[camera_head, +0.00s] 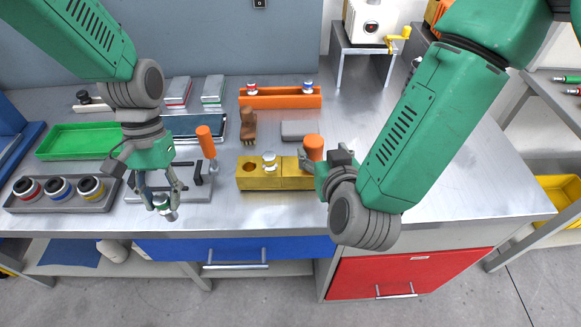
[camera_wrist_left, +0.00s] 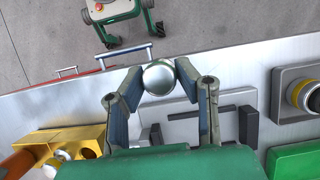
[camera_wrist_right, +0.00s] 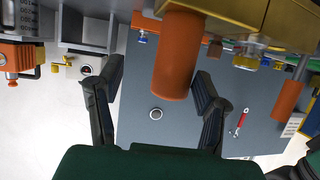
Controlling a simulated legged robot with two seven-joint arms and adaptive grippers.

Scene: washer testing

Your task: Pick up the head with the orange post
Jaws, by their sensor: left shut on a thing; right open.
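An orange post (camera_head: 313,147) stands upright at the right end of a yellow block (camera_head: 250,182). My right gripper (camera_head: 324,175) is open beside it. In the right wrist view the orange post (camera_wrist_right: 177,55) lies between the spread fingers, with a gap on both sides; its lower end is hidden. A second orange post (camera_head: 205,142) tilts above the grey plate (camera_head: 190,193).
A silver-topped head (camera_head: 269,160) sits on the yellow block. Behind are an orange rack (camera_head: 285,98), a brown piece (camera_head: 249,125) and a grey block (camera_head: 298,130). At left are a green tray (camera_head: 75,142) and a grey holder with ringed heads (camera_head: 40,205). The right tabletop is clear.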

